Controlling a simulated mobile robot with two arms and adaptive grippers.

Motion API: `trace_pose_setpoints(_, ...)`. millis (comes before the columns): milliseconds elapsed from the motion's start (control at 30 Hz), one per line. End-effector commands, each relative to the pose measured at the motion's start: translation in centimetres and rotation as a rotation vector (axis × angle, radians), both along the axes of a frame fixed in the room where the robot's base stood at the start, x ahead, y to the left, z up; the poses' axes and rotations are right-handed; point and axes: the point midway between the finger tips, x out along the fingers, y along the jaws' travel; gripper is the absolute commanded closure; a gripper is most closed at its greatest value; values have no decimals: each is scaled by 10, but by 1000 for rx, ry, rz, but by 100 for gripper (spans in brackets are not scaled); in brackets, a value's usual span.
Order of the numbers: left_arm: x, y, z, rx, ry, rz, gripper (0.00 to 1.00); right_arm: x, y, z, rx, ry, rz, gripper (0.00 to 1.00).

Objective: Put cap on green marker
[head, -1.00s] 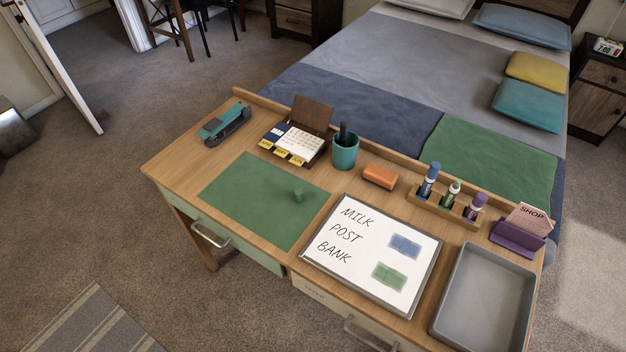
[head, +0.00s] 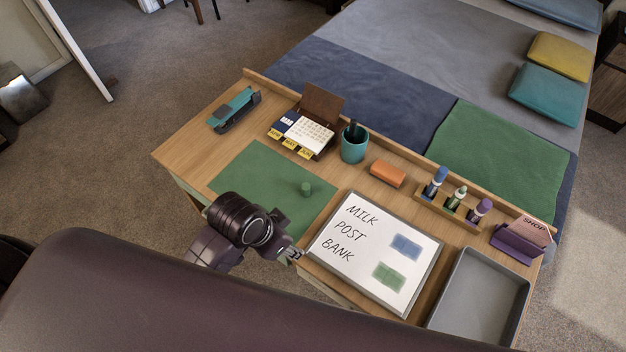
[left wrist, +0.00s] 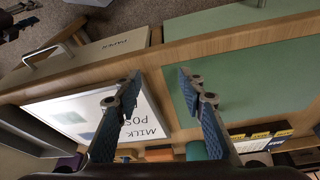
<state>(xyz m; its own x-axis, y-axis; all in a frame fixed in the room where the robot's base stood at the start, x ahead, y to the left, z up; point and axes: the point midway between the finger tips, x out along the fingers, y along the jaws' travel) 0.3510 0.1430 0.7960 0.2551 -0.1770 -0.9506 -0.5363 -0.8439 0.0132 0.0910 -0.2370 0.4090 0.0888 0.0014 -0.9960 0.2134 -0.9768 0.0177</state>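The green cap (head: 306,188) stands on the green blotter (head: 262,168), near its right edge. The green marker (head: 456,198) stands upright in a wooden holder (head: 468,224), between a blue marker (head: 435,182) and a purple marker (head: 480,210). My left gripper (head: 292,254) is above the desk's front edge, apart from the cap and on the near side of it. In the left wrist view my left gripper (left wrist: 158,76) is open, with nothing between its fingers; the cap cannot be made out there. A dark jointed part in that view's upper left corner may be my right gripper; its fingers are unclear.
A framed whiteboard (head: 350,292) lies right of the blotter, with a grey tray (head: 447,312) beyond it. An orange block (head: 388,174), teal pen cup (head: 354,147), calendar (head: 308,134), stapler (head: 236,108) and purple card stand (head: 514,244) are along the back.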

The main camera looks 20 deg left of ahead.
Motion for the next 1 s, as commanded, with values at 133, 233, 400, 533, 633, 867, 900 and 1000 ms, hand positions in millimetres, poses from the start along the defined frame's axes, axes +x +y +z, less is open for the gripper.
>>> trace_pose_setpoints(133, 25, -16, 4, 5, -7, -171, 63, 1, 1, 1, 1, -1, 0, 60)
trace_pose_setpoints(233, 43, -24, 5, 16, -6, -292, 63, 1, 1, 2, 1, -1, 0, 60)
trace_pose_setpoints(400, 83, -27, 11, 57, 5, -544, 63, 0, 2, 2, 2, 0, -1, 60)
trace_pose_setpoints(533, 115, -15, 21, 100, 28, -726, 63, 0, 2, 3, 3, 1, -1, 60)
trace_pose_setpoints(633, 136, -3, 32, 125, 46, -825, 63, 0, 3, 3, 3, 1, -1, 60)
trace_pose_setpoints(867, 164, 21, 53, 153, 74, -946, 63, 0, 3, 4, 3, 1, -1, 60)
trace_pose_setpoints(900, 166, 23, 54, 155, 76, -954, 63, 0, 3, 4, 3, 1, -1, 60)
trace_pose_setpoints(1000, 166, 23, 49, 153, 80, -962, 63, 0, 3, 5, 3, 1, -1, 60)
